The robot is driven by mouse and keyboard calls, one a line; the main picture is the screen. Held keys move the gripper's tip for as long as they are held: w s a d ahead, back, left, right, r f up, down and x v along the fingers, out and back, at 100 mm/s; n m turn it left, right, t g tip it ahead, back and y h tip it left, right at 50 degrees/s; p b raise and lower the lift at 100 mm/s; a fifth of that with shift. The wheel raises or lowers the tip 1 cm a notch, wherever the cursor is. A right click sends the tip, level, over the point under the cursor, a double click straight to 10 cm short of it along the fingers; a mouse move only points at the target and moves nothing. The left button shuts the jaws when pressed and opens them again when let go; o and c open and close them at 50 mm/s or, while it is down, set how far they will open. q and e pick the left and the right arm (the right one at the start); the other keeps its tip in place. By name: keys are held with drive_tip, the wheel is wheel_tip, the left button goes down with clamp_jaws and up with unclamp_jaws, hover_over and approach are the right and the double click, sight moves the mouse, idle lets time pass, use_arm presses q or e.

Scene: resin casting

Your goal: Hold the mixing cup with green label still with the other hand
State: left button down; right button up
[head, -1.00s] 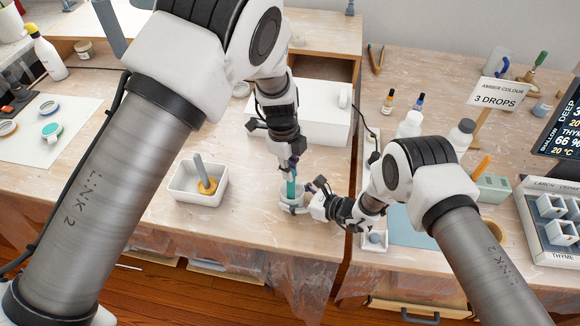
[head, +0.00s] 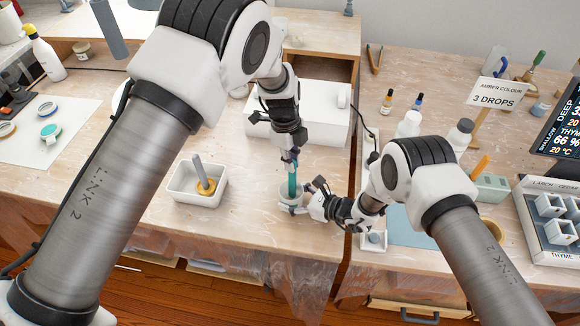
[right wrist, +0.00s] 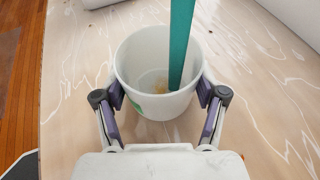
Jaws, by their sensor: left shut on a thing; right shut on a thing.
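The mixing cup (right wrist: 158,95) is white, with a bit of green label low on its near left side in the right wrist view. It stands upright on the bench; a small amber patch shows on its inner floor. My right gripper (right wrist: 160,100) is shut on the cup, one finger on each side. In the head view the cup (head: 289,196) is small and partly hidden by my right gripper (head: 303,203). My left gripper (head: 290,160) is above it, shut on a teal stick (right wrist: 181,40) that points down into the cup.
A white tub (head: 180,188) with a grey-handled tool in a yellow ring stands left of the cup. A white box (head: 325,110) is behind. Bottles (head: 410,123), a blue mat (head: 408,228) and a moulds tray (head: 553,215) lie to the right. The bench front edge is close.

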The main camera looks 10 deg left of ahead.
use_arm(q)
drive_tip(key=shift+w, duration=0.25)
drive_tip(key=shift+f, duration=0.15)
drive_tip(key=shift+s, duration=2.05)
drive_tip(key=shift+w, duration=2)
